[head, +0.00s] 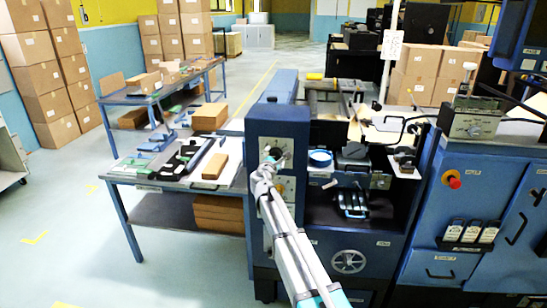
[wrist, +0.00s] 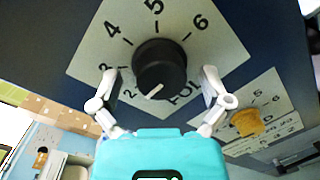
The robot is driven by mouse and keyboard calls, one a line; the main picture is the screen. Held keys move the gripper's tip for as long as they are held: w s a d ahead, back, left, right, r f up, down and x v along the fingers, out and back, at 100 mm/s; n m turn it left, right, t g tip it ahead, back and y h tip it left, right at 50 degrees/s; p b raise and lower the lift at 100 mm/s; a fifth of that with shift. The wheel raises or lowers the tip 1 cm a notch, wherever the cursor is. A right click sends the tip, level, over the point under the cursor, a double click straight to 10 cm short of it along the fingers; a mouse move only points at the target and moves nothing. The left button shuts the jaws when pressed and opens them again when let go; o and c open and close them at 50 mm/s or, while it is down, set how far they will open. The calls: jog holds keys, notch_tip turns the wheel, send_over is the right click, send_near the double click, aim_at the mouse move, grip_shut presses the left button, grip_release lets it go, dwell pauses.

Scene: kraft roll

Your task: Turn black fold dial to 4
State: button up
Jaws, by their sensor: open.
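The black fold dial (wrist: 160,68) sits on a pale number plate (wrist: 105,40), with 2 to 6 readable and a label partly hidden by my right finger. A white mark on the dial's lower rim points down and slightly left, below the 2 and away from the 4. My gripper (wrist: 160,76) is open, with one finger on each side of the dial. Gaps show between the fingertips and the dial. In the head view, the dial (head: 274,153) is on the blue machine's front panel, and my gripper (head: 266,168) is in front of it, partly hiding the plate.
A yellow knob (wrist: 247,122) with its own number plate is to the lower right in the wrist view. In the head view, a handwheel (head: 348,261) is lower right on the machine. A workbench (head: 120,174) with tools stands left. Open floor (head: 70,240) lies front left.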

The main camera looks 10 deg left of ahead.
jog(key=c, duration=1.2)
jog(key=shift+o, duration=0.2)
jog(key=shift+a, duration=0.15)
